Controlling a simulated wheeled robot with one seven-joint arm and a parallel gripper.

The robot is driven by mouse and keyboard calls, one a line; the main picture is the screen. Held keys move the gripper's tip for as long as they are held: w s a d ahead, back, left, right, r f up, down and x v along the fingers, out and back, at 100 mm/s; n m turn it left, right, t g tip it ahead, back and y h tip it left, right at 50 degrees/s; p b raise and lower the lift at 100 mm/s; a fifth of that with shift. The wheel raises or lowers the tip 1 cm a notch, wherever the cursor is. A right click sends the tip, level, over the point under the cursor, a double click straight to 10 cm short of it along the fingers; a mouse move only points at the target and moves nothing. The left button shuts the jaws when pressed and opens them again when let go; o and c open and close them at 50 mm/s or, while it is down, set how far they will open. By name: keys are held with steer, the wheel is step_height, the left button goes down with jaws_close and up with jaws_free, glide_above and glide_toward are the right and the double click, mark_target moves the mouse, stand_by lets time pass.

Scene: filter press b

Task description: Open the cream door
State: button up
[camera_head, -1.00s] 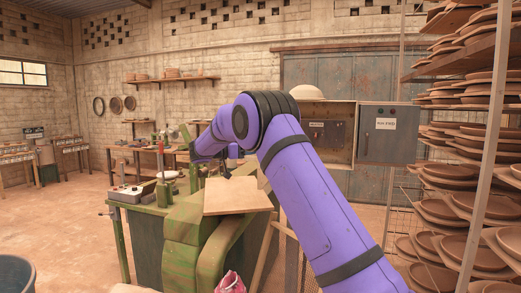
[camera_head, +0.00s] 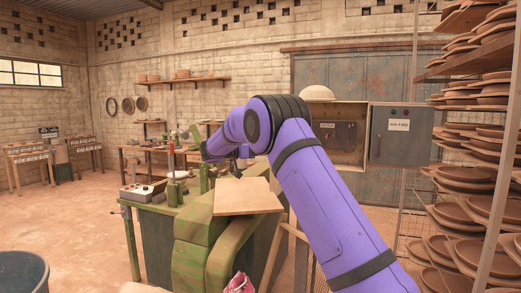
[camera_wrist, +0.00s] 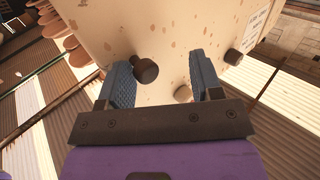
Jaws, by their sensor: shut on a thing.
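In the wrist view a cream, rust-specked panel, which I take for the cream door (camera_wrist: 185,28), fills the top middle. It bears a dark round knob (camera_wrist: 146,70), a second dark knob (camera_wrist: 233,57) and a pale stub (camera_wrist: 183,93). My gripper (camera_wrist: 160,75) has its blue-grey fingers apart at the panel, one either side of the first knob and the stub. It is shut on part of the door; the exact contact is unclear. In the head view my purple arm reaches over the bench, and the fingertips cannot be made out.
A green machine with a tan board (camera_head: 247,196) stands left of my arm. A grey cabinet door (camera_head: 400,135) hangs open behind. Racks of brown plates (camera_head: 470,180) stand close on the right.

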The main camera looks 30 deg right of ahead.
stand_by(0.4)
steer(key=w+a, duration=0.1)
steer(key=a, duration=1)
steer(key=shift+w, duration=0.2)
steer(key=shift+d, duration=0.1)
